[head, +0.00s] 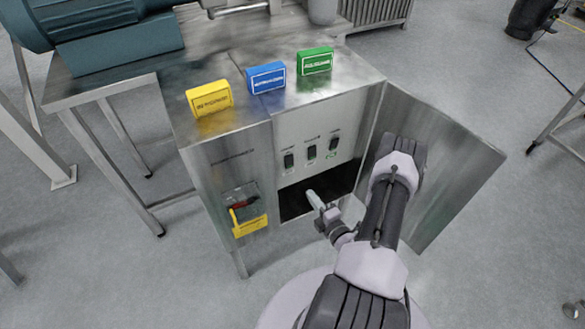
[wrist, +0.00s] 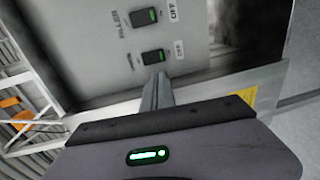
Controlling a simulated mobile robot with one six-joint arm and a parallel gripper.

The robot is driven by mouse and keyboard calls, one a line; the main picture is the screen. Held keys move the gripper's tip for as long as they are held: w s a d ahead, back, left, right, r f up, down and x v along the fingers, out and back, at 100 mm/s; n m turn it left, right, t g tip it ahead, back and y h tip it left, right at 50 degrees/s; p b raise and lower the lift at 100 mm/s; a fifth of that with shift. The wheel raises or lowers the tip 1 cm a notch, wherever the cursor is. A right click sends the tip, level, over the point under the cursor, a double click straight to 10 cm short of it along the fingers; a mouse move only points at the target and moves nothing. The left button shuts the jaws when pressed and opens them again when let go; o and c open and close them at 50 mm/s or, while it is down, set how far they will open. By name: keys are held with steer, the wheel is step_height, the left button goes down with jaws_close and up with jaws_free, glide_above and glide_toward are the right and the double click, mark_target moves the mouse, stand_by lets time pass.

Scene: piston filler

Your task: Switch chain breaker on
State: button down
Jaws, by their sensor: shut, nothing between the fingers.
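Three dark breaker switches, left (head: 289,160), middle (head: 311,152) and right (head: 334,143), sit in a row on the light panel inside the open cabinet. Their names are too small to read in the head view, so I cannot tell which is the chain breaker. My gripper (head: 312,195) is shut and empty, below the switches. In the wrist view its fingertips (wrist: 158,78) point just under the lower switch; contact is unclear.
The cabinet door (head: 440,165) stands open at the right, beside my arm. A dark opening (head: 292,203) lies below the panel. A red and black switch with a yellow tag (head: 250,222) is on the front left. Yellow, blue and green blocks stand on top.

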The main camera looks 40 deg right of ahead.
mark_target(290, 166)
steer(key=shift+s+f, duration=0.1)
steer(key=shift+f, duration=0.1)
steer(key=b+x, duration=0.3)
steer(key=x, duration=1.1)
steer(key=shift+b, duration=0.35)
